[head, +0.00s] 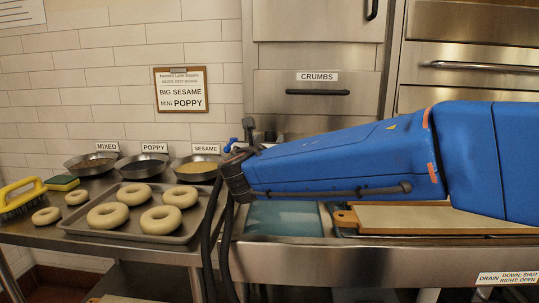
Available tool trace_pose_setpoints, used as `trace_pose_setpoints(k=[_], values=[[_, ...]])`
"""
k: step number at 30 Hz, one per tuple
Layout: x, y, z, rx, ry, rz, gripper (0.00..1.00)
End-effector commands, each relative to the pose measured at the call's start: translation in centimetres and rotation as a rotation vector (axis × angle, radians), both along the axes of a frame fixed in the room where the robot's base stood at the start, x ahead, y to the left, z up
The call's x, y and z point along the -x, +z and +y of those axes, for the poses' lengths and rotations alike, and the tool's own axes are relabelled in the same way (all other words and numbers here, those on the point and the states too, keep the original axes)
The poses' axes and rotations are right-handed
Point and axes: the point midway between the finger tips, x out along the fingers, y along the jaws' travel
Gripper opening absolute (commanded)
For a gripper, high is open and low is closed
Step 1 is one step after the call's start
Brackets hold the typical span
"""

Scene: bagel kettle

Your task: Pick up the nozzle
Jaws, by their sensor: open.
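I cannot make out a nozzle for certain. Small grey and blue fittings (248,130) show just above the far end of my arm, by the back of the counter. They are partly hidden by my arm, and I cannot tell what they are. My blue arm reaches in from the right across the sink area and ends in a dark wrist joint near the sesame bowl. The fingers of my gripper do not show. Black hoses hang from around the wrist down past the counter edge.
A tray (185,236) with several bagels sits on the left counter, with bowls labelled mixed (92,165), poppy (142,167) and sesame (194,169) behind it. A yellow-handled brush (20,197) lies far left. A wooden board (400,219) lies below my arm, right of blue-green water (284,219).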

Motion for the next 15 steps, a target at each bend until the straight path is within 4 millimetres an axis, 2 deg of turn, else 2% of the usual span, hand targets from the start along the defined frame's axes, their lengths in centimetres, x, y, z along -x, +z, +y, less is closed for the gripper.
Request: trace_pose_setpoints(k=[10,15], values=[[-4.2,-0.7,-0.8,0.0,-0.001,0.001,0.46],[-4.8,-0.6,-0.8,0.0,0.002,0.0,0.46]])
